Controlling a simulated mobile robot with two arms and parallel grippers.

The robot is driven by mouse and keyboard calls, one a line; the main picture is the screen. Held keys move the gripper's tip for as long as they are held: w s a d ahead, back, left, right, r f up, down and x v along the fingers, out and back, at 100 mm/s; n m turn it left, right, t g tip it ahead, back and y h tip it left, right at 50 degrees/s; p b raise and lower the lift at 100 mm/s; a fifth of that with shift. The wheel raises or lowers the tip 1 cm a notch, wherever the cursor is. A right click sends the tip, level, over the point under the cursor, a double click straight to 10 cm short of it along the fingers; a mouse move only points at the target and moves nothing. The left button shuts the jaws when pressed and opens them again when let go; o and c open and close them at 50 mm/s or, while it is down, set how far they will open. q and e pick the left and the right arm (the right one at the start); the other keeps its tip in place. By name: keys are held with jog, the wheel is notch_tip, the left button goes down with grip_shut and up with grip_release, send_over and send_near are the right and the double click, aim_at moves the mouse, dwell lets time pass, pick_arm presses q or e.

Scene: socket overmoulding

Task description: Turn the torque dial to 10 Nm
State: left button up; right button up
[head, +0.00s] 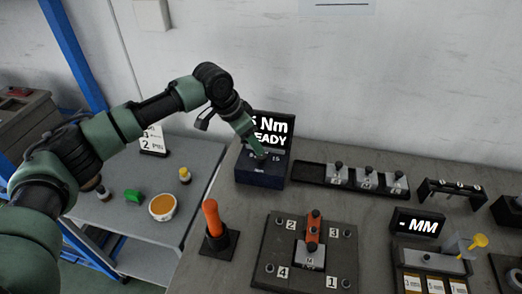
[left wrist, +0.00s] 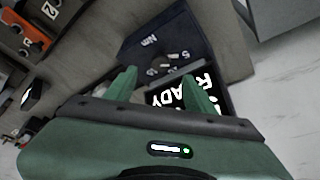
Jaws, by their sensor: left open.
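The torque unit (head: 258,177) is a dark blue box with a black display (head: 274,132) behind it. The display reads "Nm" and "READY" in part; my left gripper hides the rest. My left gripper (head: 260,153) is over the box's top, close to the dial. In the left wrist view the box (left wrist: 135,42) shows an "Nm" mark and a small dial (left wrist: 160,66) with a "15" mark beside it. My left gripper (left wrist: 162,85) is open there, its green fingers apart with the dial just beyond the gap. I cannot tell whether they touch it. My right gripper is not in view.
An orange-handled tool (head: 212,218) stands in a black holder left of the numbered fixture plate (head: 262,255). A black rack (head: 310,172) with several grey parts lies right of the torque unit. A "MM" display (head: 418,223) stands at right. The wall (head: 380,70) is close behind.

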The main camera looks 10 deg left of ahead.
aim_at(261, 156)
pick_arm(q)
jog(key=p+x, duration=0.1)
jog(key=x, duration=0.6)
jog(key=shift+w+f, duration=0.15)
grip_shut()
